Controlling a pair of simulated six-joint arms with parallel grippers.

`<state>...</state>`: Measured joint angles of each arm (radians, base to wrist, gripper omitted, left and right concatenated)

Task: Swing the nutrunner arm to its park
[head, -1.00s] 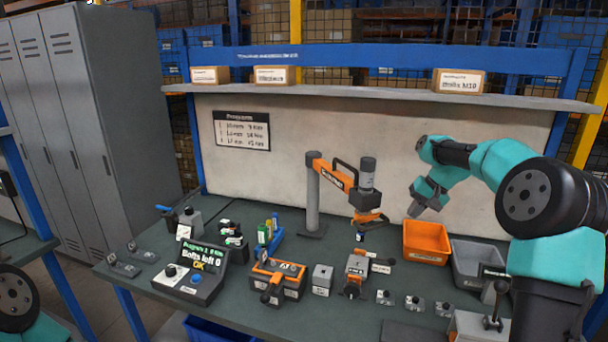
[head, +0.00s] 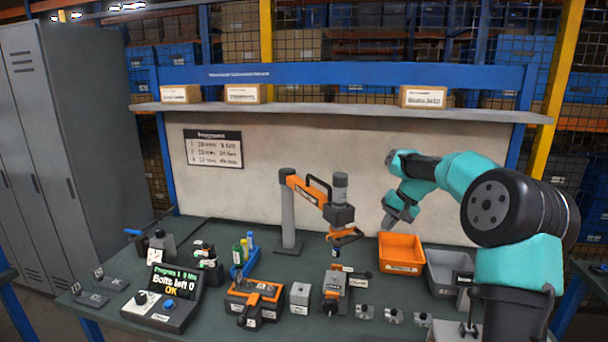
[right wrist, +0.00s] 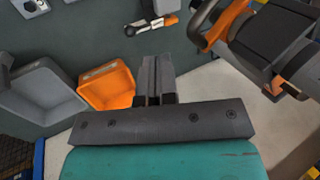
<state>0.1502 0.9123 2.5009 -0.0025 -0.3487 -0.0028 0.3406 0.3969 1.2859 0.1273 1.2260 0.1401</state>
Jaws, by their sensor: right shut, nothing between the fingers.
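The nutrunner arm (head: 308,191) is orange, on a grey post (head: 288,215) at the back of the bench. Its dark tool head (head: 340,212) hangs at the right end of the arm, above the bench. In the right wrist view the nutrunner's head and orange handle (right wrist: 222,25) show at the upper right. My right gripper (head: 388,226) is shut and empty, to the right of the tool head and apart from it, above the orange bin. It also shows in the right wrist view (right wrist: 152,62). My left gripper is not in view.
An orange bin (head: 401,268) and a grey bin (head: 432,285) stand at the right. A control box (head: 165,300) reads "Bolts left 0 OK". An orange-black fixture (head: 255,318) and a clamp unit (head: 335,290) stand in front. A shelf (head: 340,111) runs above.

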